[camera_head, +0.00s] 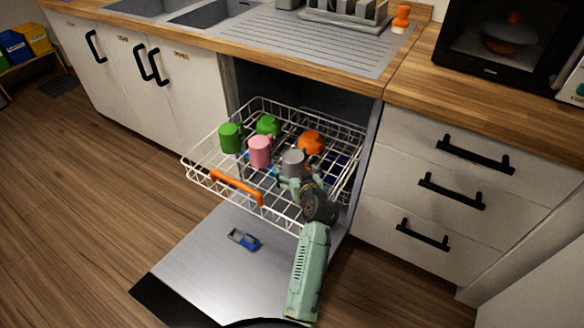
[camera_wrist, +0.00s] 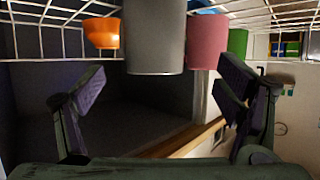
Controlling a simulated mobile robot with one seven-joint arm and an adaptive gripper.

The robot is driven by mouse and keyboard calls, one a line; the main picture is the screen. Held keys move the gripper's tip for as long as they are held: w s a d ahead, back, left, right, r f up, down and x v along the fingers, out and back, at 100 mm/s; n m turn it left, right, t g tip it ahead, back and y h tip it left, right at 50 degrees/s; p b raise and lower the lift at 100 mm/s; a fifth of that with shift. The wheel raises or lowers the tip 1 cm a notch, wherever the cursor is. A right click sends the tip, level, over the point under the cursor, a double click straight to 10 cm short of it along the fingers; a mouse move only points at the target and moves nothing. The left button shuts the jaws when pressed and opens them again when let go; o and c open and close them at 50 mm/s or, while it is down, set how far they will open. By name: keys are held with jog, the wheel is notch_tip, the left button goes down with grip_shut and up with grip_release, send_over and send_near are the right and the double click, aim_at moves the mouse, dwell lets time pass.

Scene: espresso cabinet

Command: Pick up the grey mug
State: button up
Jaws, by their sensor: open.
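The grey mug (camera_head: 293,161) stands in the pulled-out white wire dishwasher rack (camera_head: 205,180), toward its right side. In the wrist view the grey mug (camera_wrist: 155,38) is large at the top centre. My gripper (camera_head: 298,184) is at the near side of the mug in the head view, partly hidden behind my wrist. In the wrist view my gripper (camera_wrist: 162,88) has its two fingers spread wide apart, with nothing between the tips. The mug lies beyond the fingers, between them in direction.
A pink mug (camera_head: 260,151) stands close left of the grey mug, and an orange one (camera_head: 311,142) behind it. Green mugs (camera_head: 230,138) (camera_head: 268,125) are farther left and back. The open dishwasher door (camera_head: 205,270) lies below, with a blue-grey object (camera_head: 244,239) on it.

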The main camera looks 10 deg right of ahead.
aim_at(290, 162)
jog(key=b+x, duration=0.3)
jog(key=x, duration=0.4)
jog(key=shift+w+a, duration=0.15)
jog(key=shift+w, duration=0.25)
jog(key=shift+c, duration=0.2)
jog(key=c, duration=1.5)
